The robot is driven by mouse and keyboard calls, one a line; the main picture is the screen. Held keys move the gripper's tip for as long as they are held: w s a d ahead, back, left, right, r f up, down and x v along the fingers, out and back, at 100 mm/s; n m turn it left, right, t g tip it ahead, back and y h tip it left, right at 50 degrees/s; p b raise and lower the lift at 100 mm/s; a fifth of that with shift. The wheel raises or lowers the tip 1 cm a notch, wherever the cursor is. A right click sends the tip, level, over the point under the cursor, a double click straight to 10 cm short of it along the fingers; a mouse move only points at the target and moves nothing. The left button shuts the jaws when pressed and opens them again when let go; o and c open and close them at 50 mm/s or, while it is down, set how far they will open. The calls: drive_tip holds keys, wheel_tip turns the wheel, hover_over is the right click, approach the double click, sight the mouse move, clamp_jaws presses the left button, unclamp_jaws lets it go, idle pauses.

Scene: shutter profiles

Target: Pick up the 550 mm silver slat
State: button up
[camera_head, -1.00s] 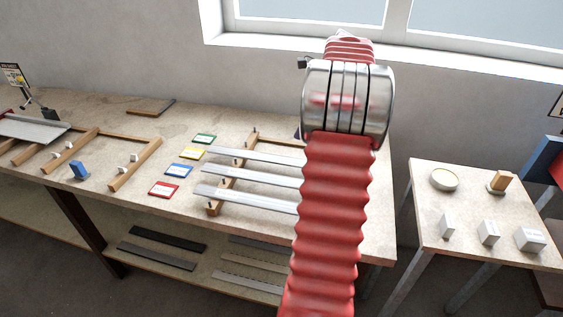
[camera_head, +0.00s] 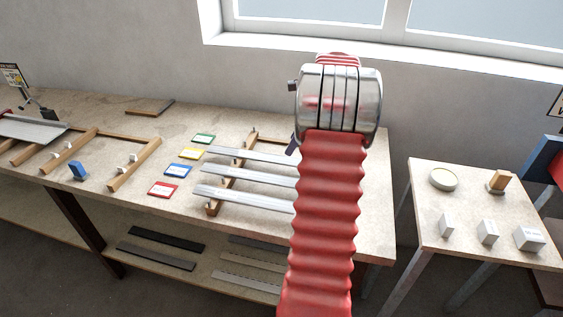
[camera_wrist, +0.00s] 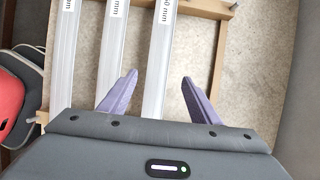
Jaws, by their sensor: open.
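Three silver slats lie side by side on a wooden rack (camera_head: 215,208) in the head view: a far slat (camera_head: 250,155), a middle slat (camera_head: 245,172) and a near slat (camera_head: 245,199). Their right ends are hidden behind my arm. In the wrist view, the left slat (camera_wrist: 62,75), the middle slat (camera_wrist: 112,60) and the right slat (camera_wrist: 157,70) bear labels cut off by the top edge. Only "mm" and part of a number show, so I cannot confirm which is 550 mm. My gripper (camera_wrist: 159,76) is open, its purple fingers on either side of the right slat; I cannot tell its height.
Red (camera_head: 164,189), blue (camera_head: 179,170), yellow (camera_head: 191,153) and green (camera_head: 204,138) cards lie left of the rack. More strips lie on the lower shelf (camera_head: 210,262). A side table (camera_head: 460,205) with small blocks stands right. A wall and window rise behind the bench.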

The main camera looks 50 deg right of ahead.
sight(282, 159)
drive_tip(key=shift+w+a+f, duration=0.1)
drive_tip(key=shift+w+f, duration=0.1)
drive_tip(key=shift+f, duration=0.35)
drive_tip(key=shift+a+x, duration=0.1)
drive_tip(key=shift+x, duration=1.2)
drive_tip(key=shift+a+x, duration=0.15)
drive_tip(key=shift+x, duration=1.15)
drive_tip(key=shift+w, duration=0.1)
drive_tip(key=shift+r, duration=0.1)
drive_tip(key=shift+c, duration=0.4)
drive_tip(key=c, duration=1)
